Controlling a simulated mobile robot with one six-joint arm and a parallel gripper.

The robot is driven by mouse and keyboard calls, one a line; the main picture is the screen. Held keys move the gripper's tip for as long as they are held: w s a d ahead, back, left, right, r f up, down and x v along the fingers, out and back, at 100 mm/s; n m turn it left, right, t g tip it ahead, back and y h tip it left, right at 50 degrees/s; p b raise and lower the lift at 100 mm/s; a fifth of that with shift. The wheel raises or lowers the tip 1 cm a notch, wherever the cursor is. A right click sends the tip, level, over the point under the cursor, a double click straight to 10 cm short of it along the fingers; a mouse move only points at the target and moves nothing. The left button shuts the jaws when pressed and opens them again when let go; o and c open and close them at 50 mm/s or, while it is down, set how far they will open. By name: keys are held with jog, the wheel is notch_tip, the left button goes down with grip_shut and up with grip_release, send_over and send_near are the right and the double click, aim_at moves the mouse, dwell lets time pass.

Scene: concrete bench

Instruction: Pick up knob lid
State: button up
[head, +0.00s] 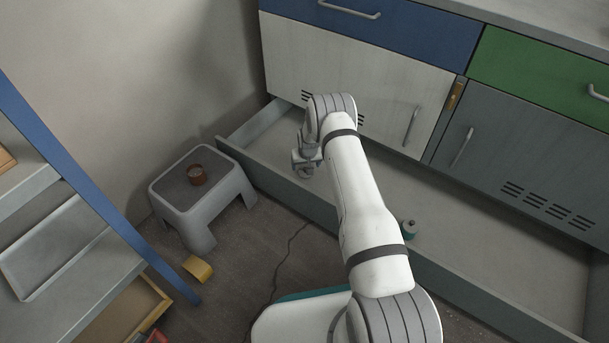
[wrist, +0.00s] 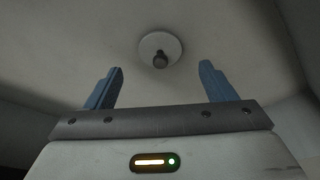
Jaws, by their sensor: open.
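The knob lid (wrist: 146,44) is a pale round disc with a dark grey knob (wrist: 160,60) in its middle. In the wrist view it lies on the pale floor of the open drawer (head: 377,188). I cannot make it out in the head view, where my arm covers part of the drawer. My gripper (head: 305,160) is over the left part of the drawer in the head view. In the wrist view my gripper (wrist: 161,67) is open and empty, with its blue fingers on either side of the knob in the picture, apart from the lid.
A teal item with a dark top (head: 409,230) sits in the drawer right of my arm. Drawer walls (head: 270,184) surround the space. A grey stool (head: 178,193) with a brown cup (head: 197,175) stands left. A yellow piece (head: 198,268) lies on the floor.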

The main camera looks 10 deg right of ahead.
aim_at(305, 171)
jog(key=b+x, duration=0.2)
jog(key=x, duration=0.2)
jog(key=shift+s+f, duration=0.15)
jog(key=shift+c, duration=0.3)
jog(key=c, duration=1)
